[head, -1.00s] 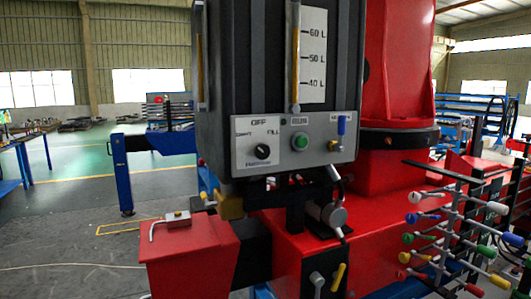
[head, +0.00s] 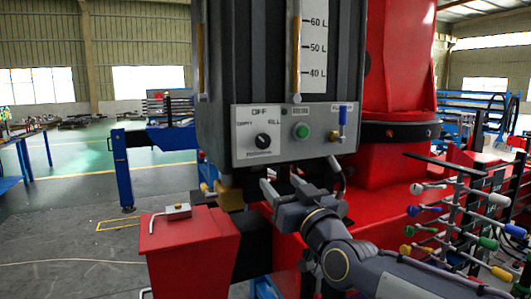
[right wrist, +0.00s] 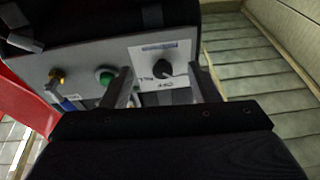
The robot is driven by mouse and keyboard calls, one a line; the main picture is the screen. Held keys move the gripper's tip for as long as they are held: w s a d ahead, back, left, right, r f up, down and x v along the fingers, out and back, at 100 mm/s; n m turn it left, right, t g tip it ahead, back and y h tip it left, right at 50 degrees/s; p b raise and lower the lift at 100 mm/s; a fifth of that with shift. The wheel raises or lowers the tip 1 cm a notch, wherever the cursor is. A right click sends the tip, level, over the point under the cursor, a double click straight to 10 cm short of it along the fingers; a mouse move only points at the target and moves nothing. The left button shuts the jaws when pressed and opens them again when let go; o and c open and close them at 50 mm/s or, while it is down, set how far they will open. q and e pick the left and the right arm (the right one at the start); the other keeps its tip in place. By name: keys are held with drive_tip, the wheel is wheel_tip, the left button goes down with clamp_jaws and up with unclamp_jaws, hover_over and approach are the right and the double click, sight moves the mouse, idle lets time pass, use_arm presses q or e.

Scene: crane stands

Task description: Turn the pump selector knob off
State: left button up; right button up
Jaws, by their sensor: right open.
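The pump selector knob (head: 263,141) is a small black rotary knob on a white label plate on the grey control panel. OFF is printed above it, EMPTY to the left and FILL to the right; a lower label is unreadable. I cannot tell where its pointer points. My right gripper (head: 283,186) is open and empty, below the panel and slightly right of the knob in the head view. In the right wrist view the panel appears upside down, and the knob (right wrist: 162,68) shows between the two spread fingers (right wrist: 163,84), ahead and apart from them. My left gripper is out of view.
A green button (head: 301,131) and a blue-handled valve (head: 342,122) sit right of the knob on the panel. A brass fitting (head: 230,198) and a red box (head: 190,236) are below left. Coloured lever knobs (head: 487,243) stand at the right.

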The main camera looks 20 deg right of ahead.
drive_tip(key=t, duration=0.2)
approach(264, 144)
drive_tip(key=x, duration=0.2)
drive_tip(key=shift+h, duration=0.3)
drive_tip(key=p+x, duration=0.3)
drive_tip(key=x, duration=0.3)
drive_tip(key=shift+a+r, duration=0.15)
drive_tip(key=shift+r, duration=0.05)
drive_tip(key=shift+w+r, duration=0.1)
drive_tip(key=shift+w, duration=0.4)
drive_tip(key=c, duration=1)
